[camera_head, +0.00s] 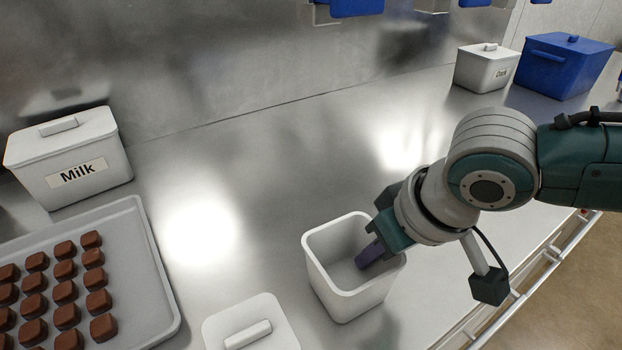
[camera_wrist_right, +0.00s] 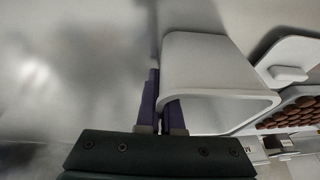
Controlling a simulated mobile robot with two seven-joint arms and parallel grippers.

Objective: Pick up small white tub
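The small white tub (camera_head: 335,280) is open, empty and near the front edge of the steel counter, right of the picture's middle. My right gripper (camera_head: 372,254) reaches it from the right, with one purple finger showing inside the tub. In the right wrist view, the purple fingers (camera_wrist_right: 160,105) straddle one wall of the tub (camera_wrist_right: 205,75), close together with the thin wall between them. They look shut on that wall. I cannot tell whether the tub's base touches the counter. My left gripper is not in view.
A white lid with a handle (camera_head: 250,325) is left of the tub. A grey tray (camera_head: 160,290) of brown chocolates and a white Milk container (camera_head: 70,160) are at the left. A white container (camera_head: 487,68) and blue bin (camera_head: 562,68) stand at the back right. The middle counter is clear.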

